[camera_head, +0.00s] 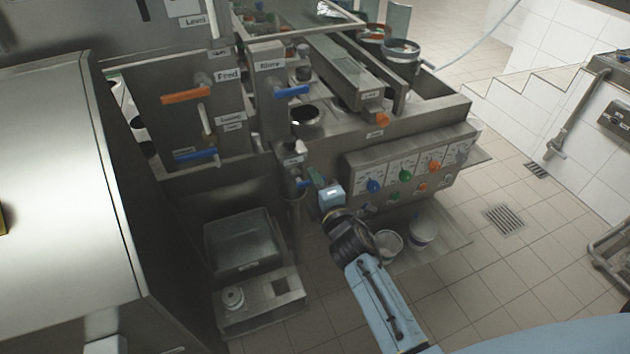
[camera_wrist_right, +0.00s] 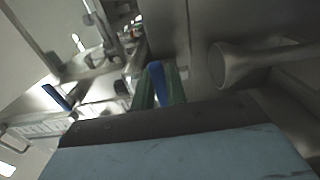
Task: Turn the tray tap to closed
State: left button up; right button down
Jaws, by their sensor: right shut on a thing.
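The tray tap has a small blue handle (camera_head: 304,184) on a vertical metal pipe at the machine's front, above and right of the grey tray (camera_head: 207,236). My right gripper (camera_head: 316,178) reaches in from the lower right and is at this handle. In the right wrist view the blue handle (camera_wrist_right: 156,76) stands between the two green fingers of my right gripper (camera_wrist_right: 158,88), which is shut on it. The handle's far end and the valve body are partly hidden there. My left gripper is not in view.
Other blue handles (camera_head: 291,91) and an orange handle (camera_head: 186,96) sit on the panels to the left and above. A panel with coloured knobs (camera_head: 405,174) is right of my gripper. White tubs (camera_head: 423,232) stand below it. The tiled floor at right is open.

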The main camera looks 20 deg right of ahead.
dwell(0.4)
jog(key=c, duration=1.4)
grip_release()
jog(key=shift+c, duration=0.2)
jog(key=shift+s, duration=0.1)
jog(key=s, duration=1.3)
jog(key=shift+d, duration=0.25)
jog(key=shift+s, duration=0.1)
